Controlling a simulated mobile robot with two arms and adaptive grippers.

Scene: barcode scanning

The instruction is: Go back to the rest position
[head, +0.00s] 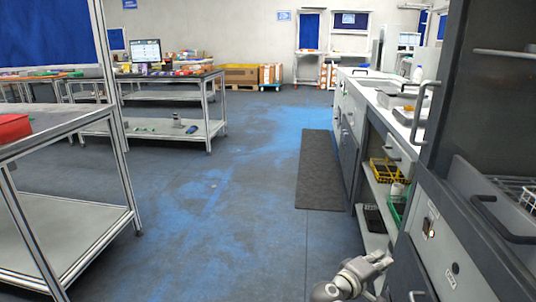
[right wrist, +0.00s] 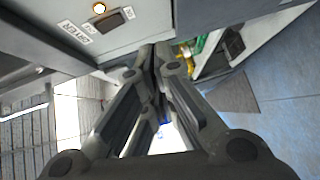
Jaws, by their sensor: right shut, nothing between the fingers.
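My right gripper (right wrist: 155,52) is shut and empty in the right wrist view, its two fingers meeting at the top middle. In the head view, part of my right arm and gripper shows at the bottom edge, right of centre, in front of the grey cabinet (head: 448,255). The cabinet's front, with a small lit button and a label, also shows in the right wrist view (right wrist: 75,65). My left gripper is not in view.
A metal-framed table (head: 65,215) with a red thing (head: 14,127) stands at the left. A counter with open shelves (head: 375,185) runs along the right; a yellow basket (head: 388,172) sits in it. A dark mat (head: 320,170) lies before it. The blue floor between is clear.

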